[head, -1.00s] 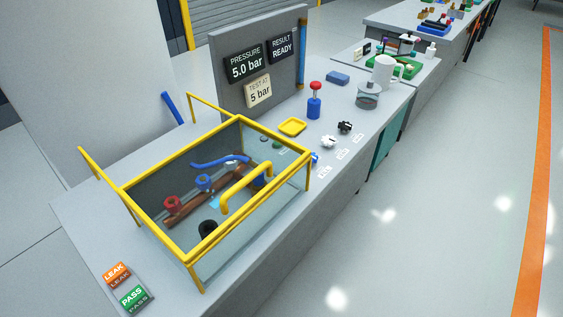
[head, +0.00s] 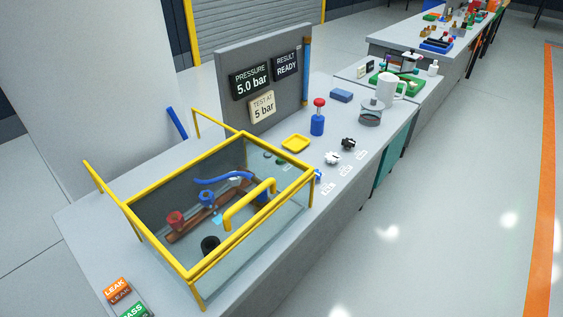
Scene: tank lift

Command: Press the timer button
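Neither of my grippers is in the head view. Several small controls with white labels line the bench's front edge: a black knob (head: 348,144), a white knob (head: 332,157) and a blue part (head: 317,177) beside the tank corner. The labels are too small to read, so I cannot tell which control is the timer button. Small dark green round parts (head: 274,157) show near the tank's far corner, partly behind its glass. The panel's displays read pressure 5.0 bar (head: 250,80), result READY (head: 286,65) and test at 5 bar (head: 263,107).
The yellow-framed glass tank (head: 185,273) holds a copper pipe with red and blue valves. Further along the bench are a yellow tray (head: 296,143), a red-topped blue bottle-like part (head: 317,122), a grey jar (head: 371,112) and a white mug (head: 391,88). The floor at right is clear.

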